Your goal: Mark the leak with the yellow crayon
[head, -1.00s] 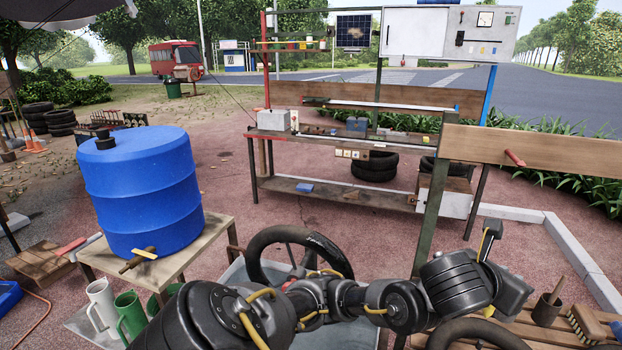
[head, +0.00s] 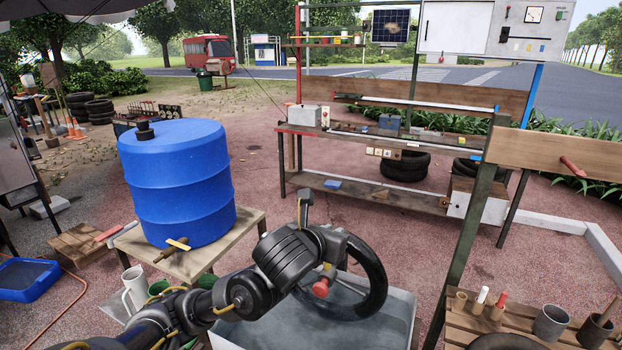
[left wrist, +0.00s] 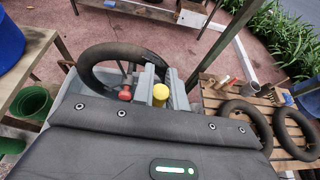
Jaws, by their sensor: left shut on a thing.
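My left gripper (head: 325,262) reaches in from the lower left and points down over the grey tub (head: 404,338). It is shut on the yellow crayon (left wrist: 160,91), whose rounded end shows between the two fingers in the left wrist view; only a little of it shows in the head view (head: 327,267). A black inner tube (head: 378,282) stands upright in the tub, close to the gripper. A red knob-like thing (head: 320,288) shows near the tube, left of the fingers in the left wrist view (left wrist: 125,92). I cannot make out the leak. My right gripper is not in view.
A blue barrel (head: 178,185) with a tap stands on a wooden stand (head: 250,224) to the left, with mugs (head: 133,288) below. A slatted bench (head: 462,325) at right holds a white crayon (head: 482,295), a red crayon (head: 500,298) and pots (head: 551,322). A post (head: 470,225) rises beside it.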

